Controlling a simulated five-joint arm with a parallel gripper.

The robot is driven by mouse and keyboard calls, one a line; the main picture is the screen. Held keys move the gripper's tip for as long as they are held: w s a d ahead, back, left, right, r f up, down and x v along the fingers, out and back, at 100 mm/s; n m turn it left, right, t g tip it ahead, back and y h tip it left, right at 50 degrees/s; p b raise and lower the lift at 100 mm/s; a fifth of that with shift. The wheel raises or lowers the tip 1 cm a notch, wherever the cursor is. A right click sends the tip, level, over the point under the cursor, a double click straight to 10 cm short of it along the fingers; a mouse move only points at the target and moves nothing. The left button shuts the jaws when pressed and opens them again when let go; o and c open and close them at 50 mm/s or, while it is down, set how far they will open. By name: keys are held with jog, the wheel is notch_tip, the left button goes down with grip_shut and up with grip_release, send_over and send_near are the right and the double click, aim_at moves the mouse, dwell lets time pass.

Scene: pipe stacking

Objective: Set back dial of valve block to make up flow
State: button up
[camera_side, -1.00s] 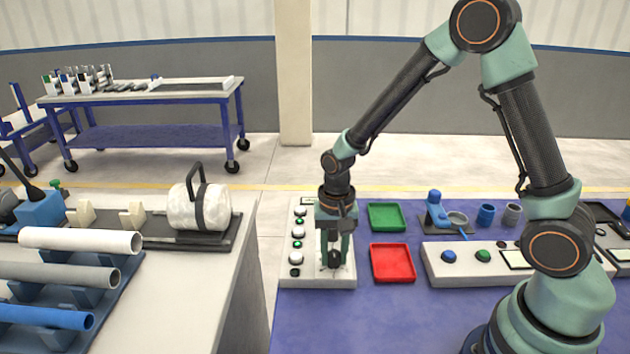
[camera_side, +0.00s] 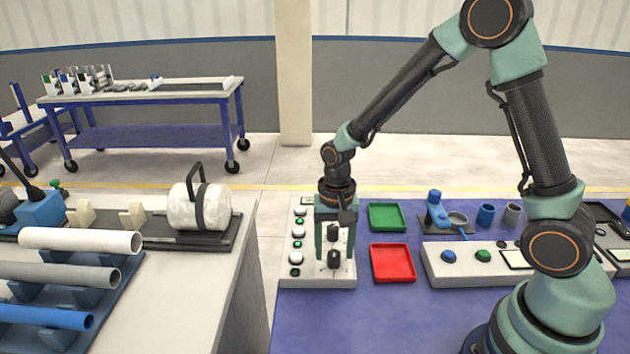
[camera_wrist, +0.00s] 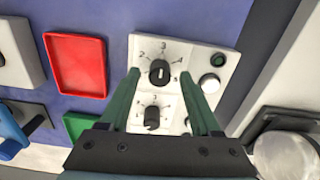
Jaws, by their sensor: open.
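The pale valve block (camera_side: 345,280) carries two black dials in a line. The dial nearer the side camera (camera_side: 334,258) shows in the wrist view (camera_wrist: 159,72) with its white mark about at 3. The back dial (camera_side: 334,232), farther from the side camera, is lower in the wrist view (camera_wrist: 152,118); its mark is hard to read. My gripper (camera_side: 335,256) points down over the block, open and empty. In the wrist view its green fingertips (camera_wrist: 160,72) lie on either side of the nearer dial, apart from it. A small display (camera_side: 308,201) on the block is unreadable.
White buttons (camera_side: 296,258) and green lights line the block's left side. A red tray (camera_side: 392,264) and a green tray (camera_side: 387,217) lie close to its right. A control panel (camera_side: 470,270) stands farther right. Blue tabletop (camera_side: 330,325) in front is clear.

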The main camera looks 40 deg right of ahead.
aim_at(335, 253)
notch_tip(335, 253, up, 11)
jog(key=shift+f, duration=0.2)
dwell(0.3)
jog(key=s+d+r+n+t, duration=0.2)
jog(key=s+r+n+t, duration=0.3)
jog(key=s+r+n, duration=0.3)
jog(key=shift+s+d+r+t, duration=0.3)
jog(key=shift+s+r, duration=0.1)
jog(key=shift+r, duration=0.25)
dwell(0.5)
